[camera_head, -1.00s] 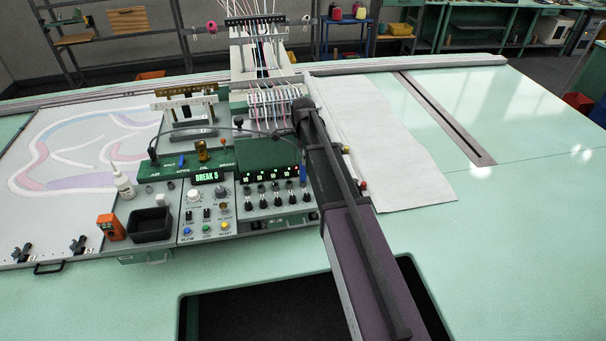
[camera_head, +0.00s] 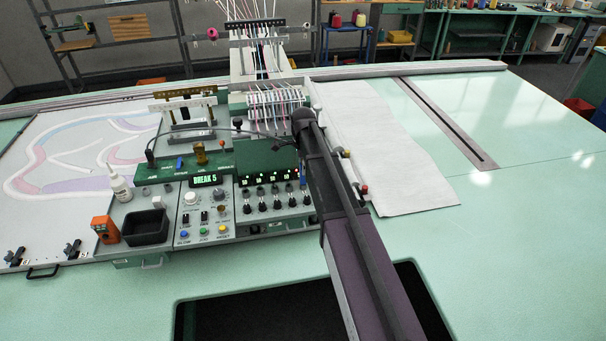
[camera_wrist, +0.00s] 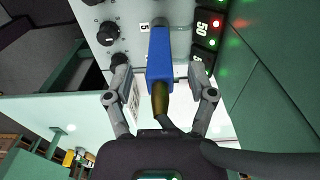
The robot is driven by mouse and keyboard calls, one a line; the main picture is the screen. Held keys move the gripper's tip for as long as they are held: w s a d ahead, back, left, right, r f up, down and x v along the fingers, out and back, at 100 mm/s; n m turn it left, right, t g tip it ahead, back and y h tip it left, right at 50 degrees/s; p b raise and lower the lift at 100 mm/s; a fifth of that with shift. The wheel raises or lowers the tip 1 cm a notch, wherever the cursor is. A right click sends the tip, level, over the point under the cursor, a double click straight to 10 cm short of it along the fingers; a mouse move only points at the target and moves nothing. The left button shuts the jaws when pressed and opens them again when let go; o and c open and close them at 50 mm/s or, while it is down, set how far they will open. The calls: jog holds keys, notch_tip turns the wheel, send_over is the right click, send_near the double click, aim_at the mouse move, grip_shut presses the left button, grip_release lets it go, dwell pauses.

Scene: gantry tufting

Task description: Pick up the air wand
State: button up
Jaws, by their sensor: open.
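The air wand appears to be the blue body (camera_wrist: 160,55) with a brass-coloured end and a black hose (camera_wrist: 260,160) in the wrist view. It lies lengthwise between the fingers of my gripper (camera_wrist: 158,66). The fingers are spread, one on each side, with a gap visible to the wand on both sides. In the head view, a small blue piece (camera_head: 303,178) at the right edge of the control panel may be the wand. My gripper cannot be made out there; my dark arm crosses in front of that area.
The control panel (camera_head: 205,235) has knobs, buttons and a "BREAK 5" display. A black bin (camera_head: 146,228), orange device (camera_head: 106,230) and white bottle (camera_head: 119,184) are at its left. White cloth (camera_head: 390,150) lies to the right. The green table (camera_head: 500,240) is clear at right.

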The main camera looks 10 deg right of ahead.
jog(key=shift+c, duration=0.2)
grip_shut()
jog(key=shift+r, duration=0.15)
notch_tip(320, 180, up, 3)
jog(key=p, duration=0.3)
jog(key=shift+r+p, duration=0.2)
jog(key=shift+p, duration=0.1)
jog(key=s+r+p, duration=0.1)
jog(key=s, duration=1.5)
jog(key=shift+r, duration=0.15)
